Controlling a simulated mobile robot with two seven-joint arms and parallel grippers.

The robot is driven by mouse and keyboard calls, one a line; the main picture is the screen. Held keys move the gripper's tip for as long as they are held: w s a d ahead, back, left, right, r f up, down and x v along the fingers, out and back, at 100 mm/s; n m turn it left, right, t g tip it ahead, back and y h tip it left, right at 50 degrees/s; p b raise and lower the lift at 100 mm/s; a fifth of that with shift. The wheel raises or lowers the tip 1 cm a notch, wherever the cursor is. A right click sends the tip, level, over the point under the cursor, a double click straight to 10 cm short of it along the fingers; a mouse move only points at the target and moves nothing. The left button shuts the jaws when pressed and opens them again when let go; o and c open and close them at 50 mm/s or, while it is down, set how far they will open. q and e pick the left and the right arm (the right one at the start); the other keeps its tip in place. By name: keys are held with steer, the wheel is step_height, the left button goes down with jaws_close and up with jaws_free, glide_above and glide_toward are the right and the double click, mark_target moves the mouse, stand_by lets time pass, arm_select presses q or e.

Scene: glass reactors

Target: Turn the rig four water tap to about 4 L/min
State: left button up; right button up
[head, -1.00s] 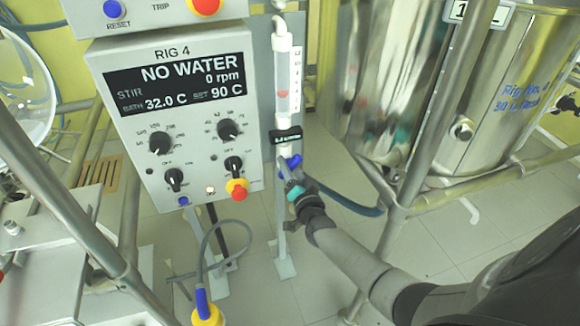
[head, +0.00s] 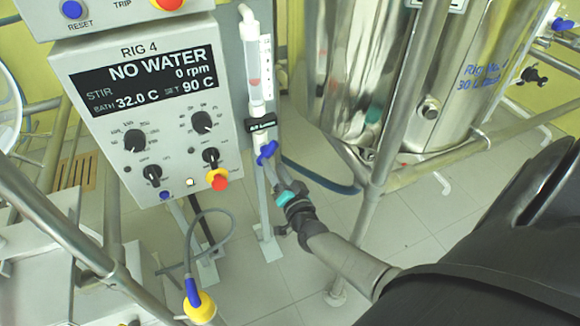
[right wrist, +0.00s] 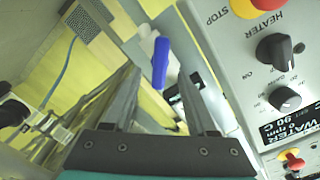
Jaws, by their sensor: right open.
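The rig four water tap has a blue handle (head: 267,152) at the foot of a clear flow tube (head: 254,60) with a red float, right of the rig 4 panel. The panel's display (head: 145,80) reads NO WATER. My right gripper (head: 274,173) is just below the handle in the head view, pointing at it. In the right wrist view the open fingers (right wrist: 161,82) have the blue handle (right wrist: 160,62) between and beyond their tips. I cannot tell whether they touch it. My left gripper is not in view.
The rig 4 control box (head: 150,110) with its knobs and red-yellow button (head: 218,180) stands close left of the tap. A steel vessel (head: 400,70) and frame posts (head: 395,120) stand to the right. A blue hose (head: 320,178) runs behind the gripper. Tiled floor lies below.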

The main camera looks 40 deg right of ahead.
mark_target(269, 157)
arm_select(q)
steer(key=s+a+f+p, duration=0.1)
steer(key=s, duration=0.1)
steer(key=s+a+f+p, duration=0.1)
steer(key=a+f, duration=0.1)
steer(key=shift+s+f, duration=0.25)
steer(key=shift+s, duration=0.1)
arm_select(e)
steer(key=v, duration=0.9)
steer(key=b+x, duration=1.1)
steer(key=x, duration=0.1)
steer(key=shift+b+x, duration=0.35)
steer(key=shift+x, duration=0.4)
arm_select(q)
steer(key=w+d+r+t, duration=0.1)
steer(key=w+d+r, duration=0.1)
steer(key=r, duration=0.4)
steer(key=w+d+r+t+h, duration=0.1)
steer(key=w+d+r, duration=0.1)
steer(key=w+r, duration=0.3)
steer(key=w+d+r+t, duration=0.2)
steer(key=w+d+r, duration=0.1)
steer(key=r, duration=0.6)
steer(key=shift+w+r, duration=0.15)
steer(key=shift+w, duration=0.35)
arm_select(e)
steer(key=shift+w+d, duration=0.25)
steer(key=shift+w, duration=0.45)
